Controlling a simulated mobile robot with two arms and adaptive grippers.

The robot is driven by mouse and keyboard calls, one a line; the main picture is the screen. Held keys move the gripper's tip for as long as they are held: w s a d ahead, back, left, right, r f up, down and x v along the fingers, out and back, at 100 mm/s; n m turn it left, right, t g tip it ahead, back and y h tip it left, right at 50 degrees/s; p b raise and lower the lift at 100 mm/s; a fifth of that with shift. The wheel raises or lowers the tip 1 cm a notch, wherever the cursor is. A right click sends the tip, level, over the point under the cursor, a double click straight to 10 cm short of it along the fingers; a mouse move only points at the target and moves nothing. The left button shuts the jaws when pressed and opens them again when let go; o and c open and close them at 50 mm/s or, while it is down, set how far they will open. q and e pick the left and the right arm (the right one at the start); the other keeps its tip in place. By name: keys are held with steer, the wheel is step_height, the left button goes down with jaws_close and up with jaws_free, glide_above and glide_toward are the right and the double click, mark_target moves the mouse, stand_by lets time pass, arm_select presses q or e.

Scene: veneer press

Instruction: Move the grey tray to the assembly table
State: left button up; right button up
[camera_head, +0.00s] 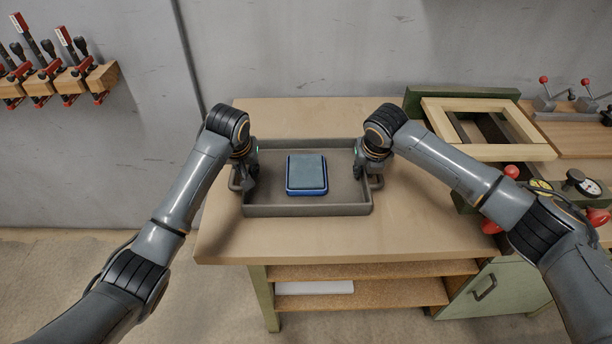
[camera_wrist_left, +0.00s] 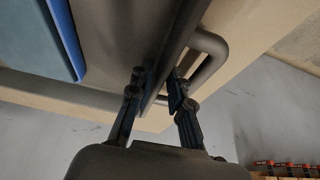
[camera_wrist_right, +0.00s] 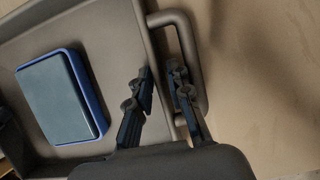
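The grey tray (camera_head: 308,211) rests on the wooden-topped bench (camera_head: 440,225). A blue-rimmed block with a grey-blue top (camera_head: 307,173) lies inside it. My left gripper (camera_head: 247,181) is at the tray's left side; in the left wrist view its fingers (camera_wrist_left: 161,82) are drawn close together on either side of the side wall, beside the loop handle (camera_wrist_left: 215,50). My right gripper (camera_head: 371,171) is at the right side; in the right wrist view its fingers (camera_wrist_right: 161,72) pinch the wall, one finger inside the handle loop (camera_wrist_right: 190,40). Contact is partly hidden.
A wooden frame (camera_head: 490,148) on a green stand with red knobs (camera_head: 511,171) is close on the right, near my right arm. A clamp rack (camera_head: 60,80) hangs on the left wall. Bench top in front of the tray is clear. A white sheet (camera_head: 314,287) lies on the shelf below.

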arm_select(q)
jaws_close()
arm_select(e)
jaws_close()
arm_select(q)
steer(key=shift+w+r, duration=0.1)
steer(key=shift+r, duration=0.05)
arm_select(e)
steer(key=shift+w+r, duration=0.15)
